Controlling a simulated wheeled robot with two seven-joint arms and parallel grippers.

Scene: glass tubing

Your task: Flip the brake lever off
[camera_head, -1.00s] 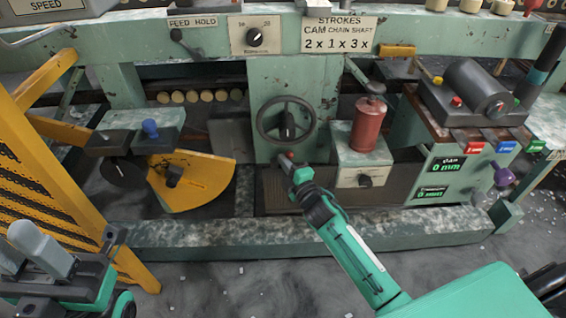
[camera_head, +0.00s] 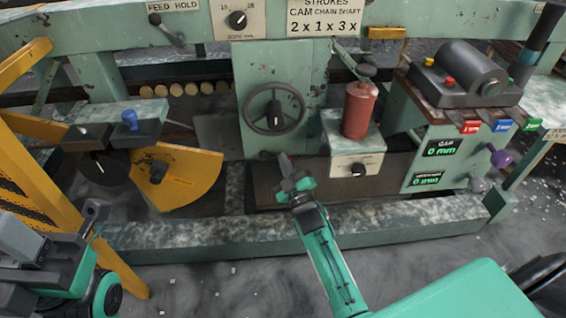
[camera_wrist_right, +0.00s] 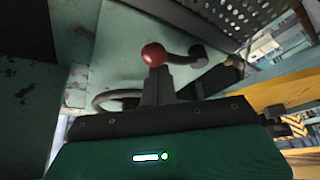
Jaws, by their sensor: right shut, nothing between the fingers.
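A lever with a red ball knob (camera_wrist_right: 155,54) and a dark curved arm (camera_wrist_right: 183,50) shows in the right wrist view, mounted on the worn green machine face. No brake label is legible by it. My right gripper (camera_wrist_right: 158,84) is shut and empty, with its fingertips right at the ball; whether they touch it I cannot tell. In the head view my right gripper (camera_head: 285,160) is in front of the machine below the handwheel and hides the red ball. My left arm (camera_head: 60,265) is at the lower left; its finger state is unclear.
A spoked handwheel (camera_head: 273,110) is just above the right gripper. A red cylinder (camera_head: 359,112) on a pale box stands to its right. A yellow sector plate (camera_head: 195,180) is at left, beside a yellow frame (camera_head: 35,165). A green beam (camera_head: 290,232) runs along the front.

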